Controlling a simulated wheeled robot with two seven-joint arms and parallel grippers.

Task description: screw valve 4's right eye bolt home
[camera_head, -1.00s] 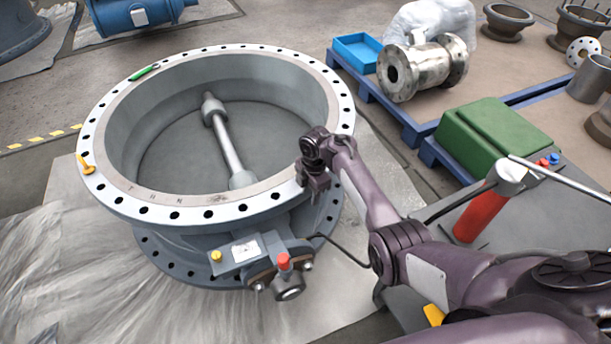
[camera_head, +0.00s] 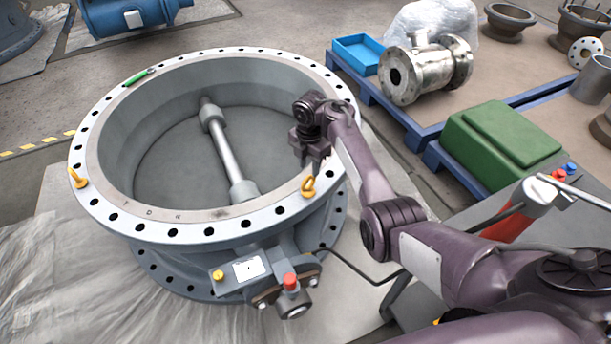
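Valve 4 is the large grey butterfly valve body with a pale drilled top flange (camera_head: 262,222). Its right eye bolt (camera_head: 308,187), yellow-orange, stands upright in the flange's right front part. My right gripper (camera_head: 308,167) is just above this eye bolt, pointing down, its fingers apart and nothing seen between them. The bolt's ring shows clear below the fingertips. Whether its collar touches the flange is too small to tell. The left eye bolt (camera_head: 77,178) is on the flange's left side, leaning. My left gripper is out of view.
A green-handled tool (camera_head: 139,76) lies on the flange's far left rim. The actuator mount with a red cap (camera_head: 290,281) juts out in front. A green case (camera_head: 503,145) and a red cylinder (camera_head: 512,220) stand to the right, near my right arm.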

